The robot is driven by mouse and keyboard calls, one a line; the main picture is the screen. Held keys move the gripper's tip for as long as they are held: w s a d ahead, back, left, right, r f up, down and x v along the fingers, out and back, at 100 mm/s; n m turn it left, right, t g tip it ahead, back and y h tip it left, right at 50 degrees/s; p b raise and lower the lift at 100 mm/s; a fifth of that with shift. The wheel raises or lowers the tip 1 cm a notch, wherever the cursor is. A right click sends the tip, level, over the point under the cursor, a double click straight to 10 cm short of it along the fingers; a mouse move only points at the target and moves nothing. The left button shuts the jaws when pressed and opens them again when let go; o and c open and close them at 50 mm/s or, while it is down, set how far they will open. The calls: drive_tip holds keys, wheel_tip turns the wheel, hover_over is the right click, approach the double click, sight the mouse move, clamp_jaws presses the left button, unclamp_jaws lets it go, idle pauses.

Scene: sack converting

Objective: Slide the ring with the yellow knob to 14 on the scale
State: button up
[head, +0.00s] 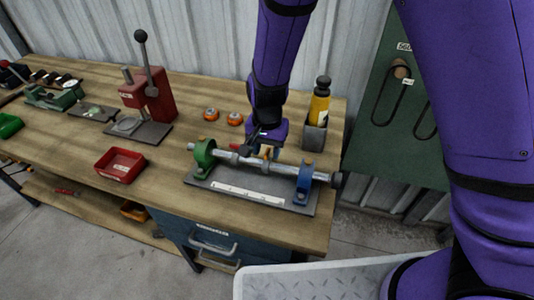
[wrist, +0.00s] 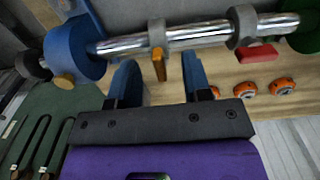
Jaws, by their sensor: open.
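In the wrist view, the ring with the yellow knob (wrist: 157,34) is a grey collar around a shiny rod (wrist: 200,34). Its yellow knob (wrist: 160,65) points toward my gripper. My gripper (wrist: 160,72) is open, with one blue finger on each side of the knob; I see gaps on both sides. In the head view, my gripper (head: 264,142) is at the far side of the rod and partly hides the yellow knob (head: 267,153). A white scale strip (head: 248,192) lies on the base plate in front of the rod; its numbers are too small to read.
A second ring (wrist: 243,26) with a red knob (wrist: 257,54) sits on the rod toward the green bracket (head: 204,156). A blue bracket (head: 303,182) holds the other end. Orange-topped pieces (head: 235,118) and a yellow bottle (head: 319,103) in a holder stand behind.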

wheel_tip(320, 180, up, 8)
drive_tip(key=shift+r, duration=0.2)
idle(0.5)
